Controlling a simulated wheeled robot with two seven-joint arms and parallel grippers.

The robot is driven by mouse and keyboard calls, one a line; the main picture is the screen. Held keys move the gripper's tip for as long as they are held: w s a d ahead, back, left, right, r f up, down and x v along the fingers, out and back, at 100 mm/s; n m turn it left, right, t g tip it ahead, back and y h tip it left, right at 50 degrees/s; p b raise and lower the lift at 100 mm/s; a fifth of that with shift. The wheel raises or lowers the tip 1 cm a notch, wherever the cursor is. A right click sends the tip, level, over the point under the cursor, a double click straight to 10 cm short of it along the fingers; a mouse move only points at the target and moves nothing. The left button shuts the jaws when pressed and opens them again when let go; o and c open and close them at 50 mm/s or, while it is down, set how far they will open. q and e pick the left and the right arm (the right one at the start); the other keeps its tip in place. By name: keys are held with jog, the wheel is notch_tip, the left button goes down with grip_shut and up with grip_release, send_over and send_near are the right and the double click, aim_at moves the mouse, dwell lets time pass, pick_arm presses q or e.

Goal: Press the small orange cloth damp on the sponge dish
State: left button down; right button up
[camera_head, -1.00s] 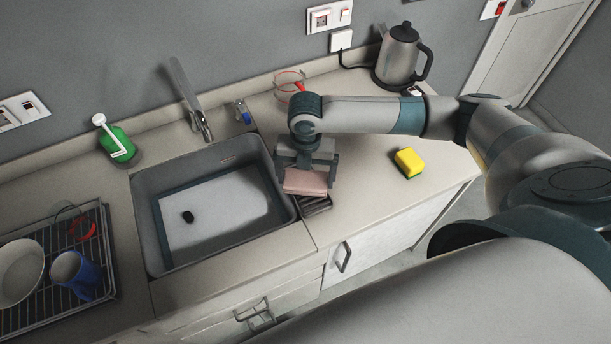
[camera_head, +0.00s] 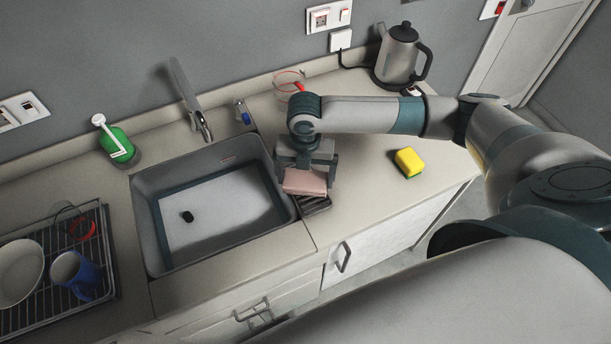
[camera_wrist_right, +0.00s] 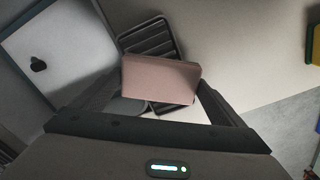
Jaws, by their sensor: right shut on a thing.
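The small cloth, a pale pinkish-orange folded block (camera_head: 305,182), is held between the fingers of my right gripper (camera_head: 304,171). It also shows in the right wrist view (camera_wrist_right: 160,80), with a finger on either side. The sponge dish is a dark slatted tray (camera_head: 318,205) on the counter at the sink's right edge. In the right wrist view, the dish (camera_wrist_right: 148,38) lies under and beyond the cloth, which hides its middle. I cannot tell whether the cloth touches the slats. My left gripper is out of view.
The sink (camera_head: 222,262) is left of the dish, with the faucet (camera_head: 192,105) behind it. A yellow-green sponge (camera_head: 408,162) lies to the right on open counter. A kettle (camera_head: 402,58) and a clear jug (camera_head: 290,84) stand behind my arm. A dish rack (camera_head: 105,245) is far left.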

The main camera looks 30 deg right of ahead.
dwell(0.4)
jog(key=shift+w+r, duration=0.1)
jog(key=shift+r, duration=0.55)
notch_tip(320, 180, up, 9)
jog(key=shift+f, duration=0.15)
dwell(0.6)
dwell(0.5)
